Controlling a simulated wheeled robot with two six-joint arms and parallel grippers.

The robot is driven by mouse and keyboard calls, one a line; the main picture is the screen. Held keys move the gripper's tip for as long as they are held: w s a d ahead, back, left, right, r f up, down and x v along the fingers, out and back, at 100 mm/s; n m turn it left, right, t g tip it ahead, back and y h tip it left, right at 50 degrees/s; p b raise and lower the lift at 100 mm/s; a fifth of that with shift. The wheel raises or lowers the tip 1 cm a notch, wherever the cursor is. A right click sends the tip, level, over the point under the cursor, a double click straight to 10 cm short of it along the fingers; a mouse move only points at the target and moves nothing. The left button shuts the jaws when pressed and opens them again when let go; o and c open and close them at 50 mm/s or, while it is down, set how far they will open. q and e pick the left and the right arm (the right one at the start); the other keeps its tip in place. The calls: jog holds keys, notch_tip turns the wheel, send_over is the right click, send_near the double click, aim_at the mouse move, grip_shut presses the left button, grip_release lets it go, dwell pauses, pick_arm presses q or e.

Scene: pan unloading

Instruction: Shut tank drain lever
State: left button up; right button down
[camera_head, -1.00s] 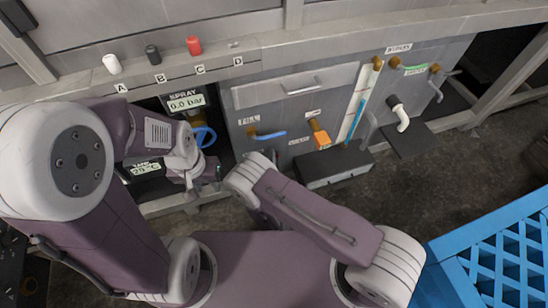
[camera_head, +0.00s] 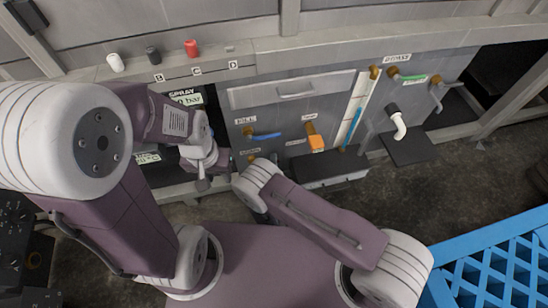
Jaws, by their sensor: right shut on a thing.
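A brass valve fitting (camera_head: 252,158) shows low on the grey tank front, under a small label, right beside the wrist of my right arm. Any lever on it is hidden behind that wrist. My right gripper (camera_head: 271,158) is almost wholly hidden by its own wrist, close to this fitting. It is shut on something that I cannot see. An orange-handled lever (camera_head: 316,143) hangs down to the right, and a blue lever (camera_head: 265,136) points right from the fitting marked fill. My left gripper (camera_head: 203,183) hangs left of the fitting; its jaw opening is unclear.
A dark box (camera_head: 330,170) juts out below the orange handle. A blue crate (camera_head: 450,252) stands at bottom right. The floor (camera_head: 440,195) between is clear.

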pick_arm(q)
jog(key=shift+r+p, duration=0.35)
jog(key=shift+r, duration=0.2)
pick_arm(e)
jog(key=shift+f+m, duration=0.55)
jog(key=shift+m, duration=0.05)
jog(key=c, duration=1.5)
grip_release()
